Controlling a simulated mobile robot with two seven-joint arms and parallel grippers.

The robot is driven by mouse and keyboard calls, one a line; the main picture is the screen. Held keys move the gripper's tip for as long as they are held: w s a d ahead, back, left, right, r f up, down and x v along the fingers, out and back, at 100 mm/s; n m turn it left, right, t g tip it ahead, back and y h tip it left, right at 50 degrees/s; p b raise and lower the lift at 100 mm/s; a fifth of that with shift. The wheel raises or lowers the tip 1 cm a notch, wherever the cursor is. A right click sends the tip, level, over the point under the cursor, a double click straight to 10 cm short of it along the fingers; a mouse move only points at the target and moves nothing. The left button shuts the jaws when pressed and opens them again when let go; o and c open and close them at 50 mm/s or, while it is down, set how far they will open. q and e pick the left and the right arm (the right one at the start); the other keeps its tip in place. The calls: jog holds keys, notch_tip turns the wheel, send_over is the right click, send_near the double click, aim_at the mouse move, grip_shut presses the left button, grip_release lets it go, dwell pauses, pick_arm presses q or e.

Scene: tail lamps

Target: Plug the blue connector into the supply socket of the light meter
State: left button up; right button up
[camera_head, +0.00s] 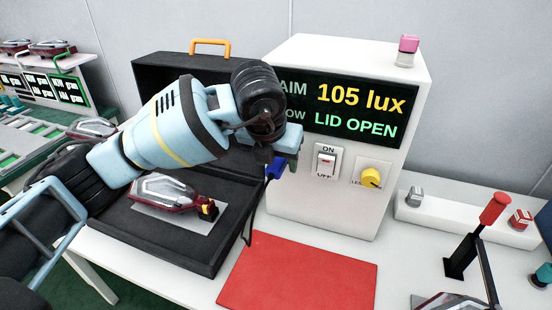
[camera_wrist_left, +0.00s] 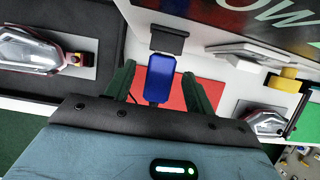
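The blue connector (camera_head: 275,168) is at the left side of the white light meter (camera_head: 322,205), with a black cable running down from it. My left gripper (camera_head: 282,150) is just above it. In the left wrist view the connector (camera_wrist_left: 160,78) lies between the two green fingers of the gripper (camera_wrist_left: 160,70), with a narrow gap on each side, so the gripper looks open around it. A small black block (camera_wrist_left: 168,38), perhaps the supply socket, is just beyond the connector; I cannot tell whether they touch. My right gripper is not in view.
The meter's display (camera_head: 350,108) reads 105 lux and LID OPEN. A switch (camera_head: 325,163) and yellow knob (camera_head: 370,178) are below it. A lamp (camera_head: 165,193) lies in the open black box (camera_head: 195,255). A red mat (camera_head: 300,275) lies in front. A red-handled clamp (camera_head: 480,230) stands right.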

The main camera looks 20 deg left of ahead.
pick_arm(q)
jog(key=v, duration=0.7)
jog(key=shift+s+r, duration=0.2)
jog(key=shift+r, duration=0.2)
jog(key=shift+a, duration=0.1)
